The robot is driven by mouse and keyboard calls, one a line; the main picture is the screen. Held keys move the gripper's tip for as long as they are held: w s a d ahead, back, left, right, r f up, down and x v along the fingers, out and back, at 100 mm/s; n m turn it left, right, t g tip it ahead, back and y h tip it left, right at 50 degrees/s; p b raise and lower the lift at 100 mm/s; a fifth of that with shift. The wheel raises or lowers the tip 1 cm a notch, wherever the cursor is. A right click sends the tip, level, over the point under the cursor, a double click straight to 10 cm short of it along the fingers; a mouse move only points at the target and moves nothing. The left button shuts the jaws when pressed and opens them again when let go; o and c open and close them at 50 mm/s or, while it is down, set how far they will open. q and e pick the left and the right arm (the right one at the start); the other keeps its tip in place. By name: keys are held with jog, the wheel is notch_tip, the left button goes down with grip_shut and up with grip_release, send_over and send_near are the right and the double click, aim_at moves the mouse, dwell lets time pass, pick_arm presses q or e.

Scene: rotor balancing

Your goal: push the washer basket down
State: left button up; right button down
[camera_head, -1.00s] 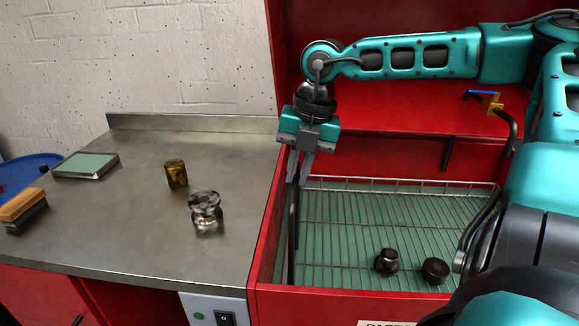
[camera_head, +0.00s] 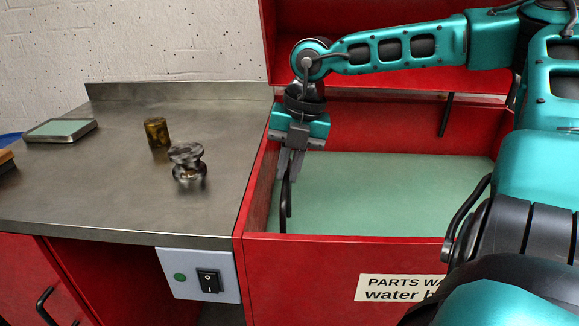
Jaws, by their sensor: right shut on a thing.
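My right gripper (camera_head: 290,163) is shut on the black basket handle (camera_head: 285,198) near the left wall of the red parts washer (camera_head: 340,262). The handle stands upright, and its lower end meets the green liquid (camera_head: 390,190). The wire basket itself and the dark parts in it are hidden under the opaque green surface. My left gripper is not in view.
A metal bench (camera_head: 100,185) adjoins the washer on the left. It bears a brass cylinder (camera_head: 157,132), a shiny metal spool (camera_head: 187,161) and a green-topped pad (camera_head: 60,131). A switch box (camera_head: 201,277) is on the front below. The red lid stands open behind.

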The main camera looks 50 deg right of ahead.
jog(key=shift+s+f, duration=0.1)
jog(key=shift+f, duration=0.15)
jog(key=c, duration=1.5)
grip_release()
jog(key=shift+f, duration=0.1)
jog(key=o, duration=0.3)
jog(key=shift+o, duration=0.2)
jog(key=shift+r, duration=0.2)
notch_tip(320, 180, up, 12)
jog(key=s+d+p, duration=0.1)
jog(key=p, duration=0.1)
jog(key=shift+s+d+r+p, duration=0.25)
jog(key=shift+s+d+p, duration=0.05)
jog(key=shift+s+p, duration=0.05)
jog(key=shift+r, duration=0.1)
